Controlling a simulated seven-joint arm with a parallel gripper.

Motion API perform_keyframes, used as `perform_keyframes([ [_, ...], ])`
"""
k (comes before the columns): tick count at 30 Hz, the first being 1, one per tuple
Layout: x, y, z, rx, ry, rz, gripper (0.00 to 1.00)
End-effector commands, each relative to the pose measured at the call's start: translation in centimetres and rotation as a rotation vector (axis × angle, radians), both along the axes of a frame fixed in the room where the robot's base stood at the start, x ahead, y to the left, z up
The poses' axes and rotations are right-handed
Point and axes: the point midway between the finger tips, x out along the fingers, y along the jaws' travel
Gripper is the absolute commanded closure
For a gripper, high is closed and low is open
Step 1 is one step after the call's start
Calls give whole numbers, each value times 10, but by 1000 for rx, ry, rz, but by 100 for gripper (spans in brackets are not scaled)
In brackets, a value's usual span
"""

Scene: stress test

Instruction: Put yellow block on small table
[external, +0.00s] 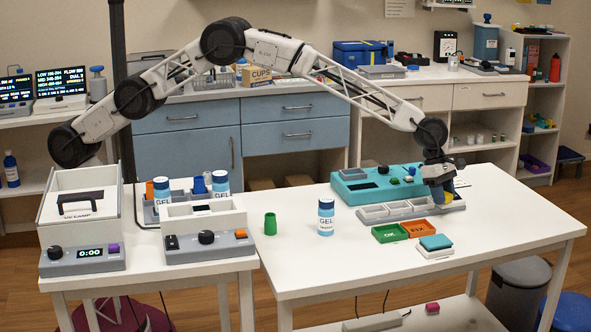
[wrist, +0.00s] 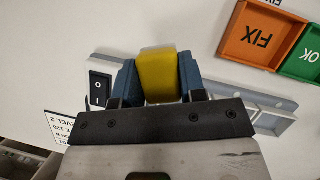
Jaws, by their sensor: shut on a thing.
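My gripper (external: 441,190) is at the right end of the grey compartment tray (external: 375,214) on the larger table. The wrist view shows its two blue fingers (wrist: 160,80) shut on the yellow block (wrist: 157,72), one on each side. The block also shows in the external view (external: 446,193), partly hidden by the fingers. I cannot tell whether the block still touches the tray. The small white table (external: 142,275) stands at the left in the external view, with lidded and boxy devices covering much of its top.
A teal device (external: 352,193) stands behind the tray. Green (external: 390,233) and orange (external: 418,229) trays lie in front of it. A gel bottle (external: 326,218) and a green cup (external: 270,224) stand nearer the small table. The larger table's front is mostly clear.

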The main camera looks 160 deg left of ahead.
Motion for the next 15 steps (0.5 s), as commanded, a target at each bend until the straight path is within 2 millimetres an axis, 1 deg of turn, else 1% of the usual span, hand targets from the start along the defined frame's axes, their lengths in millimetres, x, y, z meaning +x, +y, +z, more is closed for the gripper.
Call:
perform_keyframes([
  [1, -3, -4, 3, 1, -1, 0, 89],
  [15, -31, -48, 7, 1, -1, 1, 89],
])
